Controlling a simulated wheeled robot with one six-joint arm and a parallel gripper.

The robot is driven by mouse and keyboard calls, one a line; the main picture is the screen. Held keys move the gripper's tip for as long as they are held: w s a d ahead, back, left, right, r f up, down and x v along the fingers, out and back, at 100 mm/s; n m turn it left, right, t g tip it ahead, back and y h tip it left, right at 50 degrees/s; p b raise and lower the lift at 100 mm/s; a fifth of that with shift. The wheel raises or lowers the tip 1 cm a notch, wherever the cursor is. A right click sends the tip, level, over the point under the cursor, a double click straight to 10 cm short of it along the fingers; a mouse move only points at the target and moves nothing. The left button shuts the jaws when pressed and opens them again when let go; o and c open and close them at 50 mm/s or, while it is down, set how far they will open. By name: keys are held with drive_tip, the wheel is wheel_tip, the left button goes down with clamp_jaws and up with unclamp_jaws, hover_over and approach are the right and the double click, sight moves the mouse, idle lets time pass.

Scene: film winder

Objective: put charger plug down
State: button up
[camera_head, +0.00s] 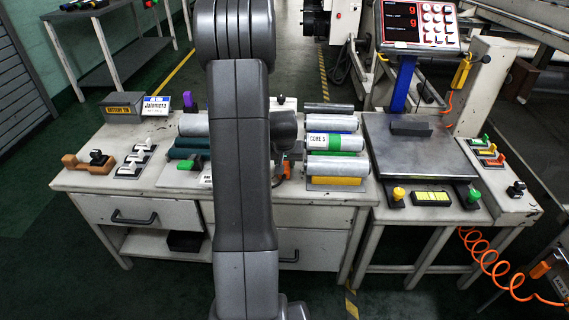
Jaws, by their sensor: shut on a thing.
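My arm stands upright across the middle of the view and hides much of the bench. My gripper (282,152) is low over the bench, just right of the arm link, mostly hidden behind it. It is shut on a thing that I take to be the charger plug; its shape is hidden. Small orange and dark parts show just below the wrist, but I cannot tell which belong to the plug. Whether the plug touches the bench cannot be seen.
Film rolls (334,142) lie in a rack right of my gripper. A metal-topped scale (412,150) stands beyond them, with a display (416,25) above. Left on the bench (80,181) are switches (137,160), a battery box (120,107) and a name sign (156,106). An orange coiled cable (487,270) hangs at right.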

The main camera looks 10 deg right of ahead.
drive_tip(key=o, duration=0.6)
drive_tip(key=shift+f, duration=0.15)
drive_tip(key=o, duration=0.5)
drive_tip(key=shift+c, duration=0.2)
drive_tip(key=shift+r, duration=0.4)
drive_tip(key=p+v, duration=0.2)
drive_tip(key=v, duration=0.9)
drive_tip(key=shift+s+r, duration=0.3)
drive_tip(key=shift+f, duration=0.1)
